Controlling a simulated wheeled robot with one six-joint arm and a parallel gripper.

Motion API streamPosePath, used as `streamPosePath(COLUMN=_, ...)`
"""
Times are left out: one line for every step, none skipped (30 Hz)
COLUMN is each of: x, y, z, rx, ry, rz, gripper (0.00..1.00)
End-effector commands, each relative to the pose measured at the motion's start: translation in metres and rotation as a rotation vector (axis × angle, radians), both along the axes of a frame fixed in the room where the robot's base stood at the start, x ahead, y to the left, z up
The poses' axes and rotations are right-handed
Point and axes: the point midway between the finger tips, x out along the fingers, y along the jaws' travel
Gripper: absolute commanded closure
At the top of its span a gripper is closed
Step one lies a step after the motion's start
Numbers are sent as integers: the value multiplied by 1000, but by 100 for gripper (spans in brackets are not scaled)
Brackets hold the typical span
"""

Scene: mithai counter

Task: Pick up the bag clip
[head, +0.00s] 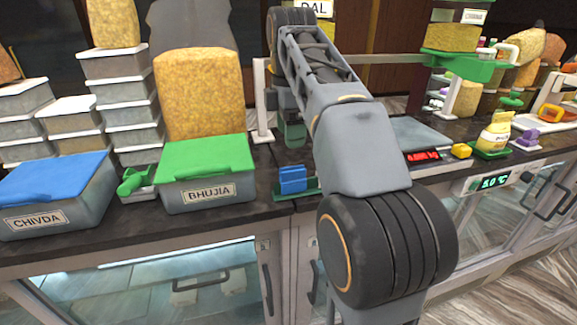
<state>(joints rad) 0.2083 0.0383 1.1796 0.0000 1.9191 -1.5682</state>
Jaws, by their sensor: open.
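I cannot make out the bag clip for certain. Small things that could be it are a yellow piece (461,150) right of the scale and a purple piece (527,139) further right; both are too small to tell. A blue block-like thing (292,180) sits in a small green tray on the counter's front, left of my arm. My arm rises across the middle of the head view and bends at the top.
A blue-lidded CHIVDA box (52,205) and a green-lidded BHUJIA box (206,185) stand at the left front edge. Stacked boxes (125,95) are behind. A scale (420,138) with a red display and a yellow pouch (495,133) are right of my arm.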

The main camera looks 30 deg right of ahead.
Motion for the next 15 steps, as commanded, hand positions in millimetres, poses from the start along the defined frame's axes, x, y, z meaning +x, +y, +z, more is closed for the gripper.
streamPosePath(x=0, y=-2, z=-3, rx=1, ry=5, rz=10, gripper=40)
streamPosePath(x=-1, y=-4, z=-6, rx=1, ry=6, rz=14, gripper=40)
streamPosePath(x=-1, y=-5, z=-12, rx=2, ry=8, rz=16, gripper=40)
streamPosePath(x=-2, y=-6, z=-18, rx=2, ry=10, rz=16, gripper=40)
streamPosePath(x=-2, y=-7, z=-24, rx=2, ry=8, rz=16, gripper=40)
streamPosePath(x=-2, y=-8, z=-31, rx=2, ry=9, rz=14, gripper=40)
streamPosePath(x=-2, y=-8, z=-36, rx=2, ry=8, rz=12, gripper=40)
streamPosePath(x=-2, y=-9, z=-42, rx=2, ry=9, rz=11, gripper=40)
streamPosePath(x=-2, y=-9, z=-48, rx=2, ry=8, rz=10, gripper=40)
streamPosePath(x=-3, y=-9, z=-53, rx=2, ry=8, rz=9, gripper=40)
streamPosePath(x=-2, y=-10, z=-57, rx=1, ry=7, rz=8, gripper=40)
streamPosePath(x=-2, y=-10, z=-62, rx=1, ry=7, rz=7, gripper=40)
streamPosePath(x=-2, y=-10, z=-65, rx=1, ry=7, rz=7, gripper=40)
streamPosePath(x=-2, y=-10, z=-68, rx=1, ry=6, rz=7, gripper=40)
streamPosePath(x=-2, y=-10, z=-72, rx=1, ry=7, rz=7, gripper=40)
